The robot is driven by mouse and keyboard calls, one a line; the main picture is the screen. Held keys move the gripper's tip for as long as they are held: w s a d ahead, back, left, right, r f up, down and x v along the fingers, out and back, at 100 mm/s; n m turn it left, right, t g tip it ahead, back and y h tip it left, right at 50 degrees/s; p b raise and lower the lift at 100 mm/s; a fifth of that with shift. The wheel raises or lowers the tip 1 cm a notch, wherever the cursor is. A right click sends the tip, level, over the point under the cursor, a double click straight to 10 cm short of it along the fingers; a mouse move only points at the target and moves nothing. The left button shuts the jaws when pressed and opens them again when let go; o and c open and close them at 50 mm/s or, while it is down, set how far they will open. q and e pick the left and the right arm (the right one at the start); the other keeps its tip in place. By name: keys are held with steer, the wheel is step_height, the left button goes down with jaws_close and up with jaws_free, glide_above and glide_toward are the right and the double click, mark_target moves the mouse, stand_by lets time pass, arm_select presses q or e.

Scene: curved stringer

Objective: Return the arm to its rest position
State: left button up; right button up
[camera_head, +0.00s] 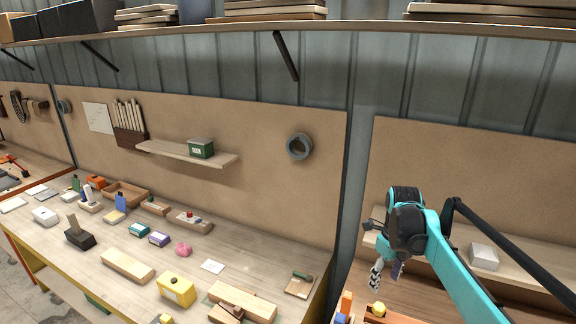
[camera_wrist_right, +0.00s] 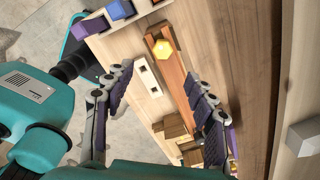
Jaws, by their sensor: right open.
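My right arm (camera_head: 456,262) comes in from the lower right in the head view, teal and black. Its gripper (camera_head: 387,273) points down over the right-hand bench. In the right wrist view the two dark jointed fingers of the gripper (camera_wrist_right: 157,76) stand wide apart. The gripper is open, with nothing held between its fingers. The bench top and several small things show beyond the fingers. My left gripper is in neither view.
A yellow piece (camera_wrist_right: 162,49) sits on a brown wooden strip, also seen in the head view (camera_head: 378,309). A white box (camera_head: 483,256) rests on the shelf near my right forearm. The long left bench (camera_head: 215,246) carries many small objects. A high shelf (camera_head: 350,30) spans the wall.

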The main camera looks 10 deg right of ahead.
steer(key=s+a+f+n+t+b, duration=0.3)
steer(key=s+a+f+n+b, duration=0.4)
steer(key=n, duration=0.8)
steer(key=s+a+f+n+t+b, duration=0.3)
steer(key=s+a+f+n+b, duration=0.4)
steer(key=s+f+n, duration=0.4)
steer(key=f+n+b, duration=0.1)
steer(key=n, duration=0.4)
steer(key=shift+s+a+f+n+t, duration=0.2)
steer(key=shift+a+f+n+t, duration=0.1)
steer(key=shift+a+f+t, duration=0.1)
